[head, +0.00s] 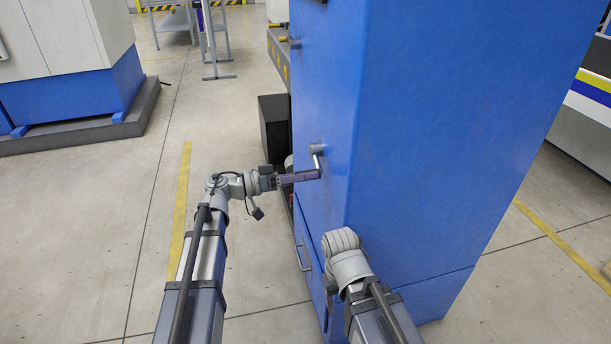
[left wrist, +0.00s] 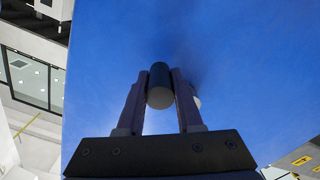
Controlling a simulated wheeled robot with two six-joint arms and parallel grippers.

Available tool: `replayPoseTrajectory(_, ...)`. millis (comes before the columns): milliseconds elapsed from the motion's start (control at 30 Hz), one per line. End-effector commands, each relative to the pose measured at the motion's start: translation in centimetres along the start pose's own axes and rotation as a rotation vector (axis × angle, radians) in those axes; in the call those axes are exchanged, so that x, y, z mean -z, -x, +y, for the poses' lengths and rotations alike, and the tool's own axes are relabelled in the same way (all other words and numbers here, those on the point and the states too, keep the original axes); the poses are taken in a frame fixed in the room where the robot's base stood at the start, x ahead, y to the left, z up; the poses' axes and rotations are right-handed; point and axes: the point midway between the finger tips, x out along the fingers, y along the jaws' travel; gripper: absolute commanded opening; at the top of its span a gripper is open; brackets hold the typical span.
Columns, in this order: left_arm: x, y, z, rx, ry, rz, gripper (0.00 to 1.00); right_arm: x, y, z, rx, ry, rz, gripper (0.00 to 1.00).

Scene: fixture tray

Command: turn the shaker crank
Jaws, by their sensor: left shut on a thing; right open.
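The shaker crank (head: 317,150) sticks out from the left-hand face of a tall blue cabinet. Its grey arm hangs down from the pivot. My left gripper (head: 312,175) is at the lower end of the crank, with its fingers shut on the crank's handle. The left fingertips partly hide the handle in the head view. My right arm's wrist shows low in front of the cabinet; its gripper fingers are hidden.
The blue cabinet (head: 430,130) fills the centre and right. A bar handle (head: 303,257) sits low on its left-hand face. A black box (head: 273,130) stands behind, beside the cabinet. The floor (head: 130,220) to the left is open, with a yellow line.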

Motion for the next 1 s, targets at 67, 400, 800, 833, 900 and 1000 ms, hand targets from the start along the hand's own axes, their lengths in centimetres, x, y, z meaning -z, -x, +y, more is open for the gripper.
replayPoseTrajectory(67,-0.1,0.0,0.2,-0.003,0.0,-0.002,0.0,0.0,0.0,0.0,0.0,0.0,0.0,0.64)
replayPoseTrajectory(400,0.0,0.0,0.1,-0.001,-0.001,0.0,0.64,0.0,0.0,0.0,0.0,0.0,0.0,0.64)
replayPoseTrajectory(800,0.0,2.9,0.0,0.002,-0.001,0.002,0.64,0.0,0.0,0.0,0.0,0.0,0.0,0.64)
replayPoseTrajectory(833,0.0,3.4,0.0,0.002,-0.001,0.002,0.64,0.0,0.0,0.0,0.0,0.0,0.0,0.64)
replayPoseTrajectory(900,0.0,4.5,0.0,0.002,-0.001,0.002,0.64,0.0,0.0,0.0,0.0,0.0,0.0,0.64)
replayPoseTrajectory(1000,0.0,6.0,0.0,0.001,-0.001,0.001,0.64,0.0,0.0,0.0,0.0,0.0,0.0,0.64)
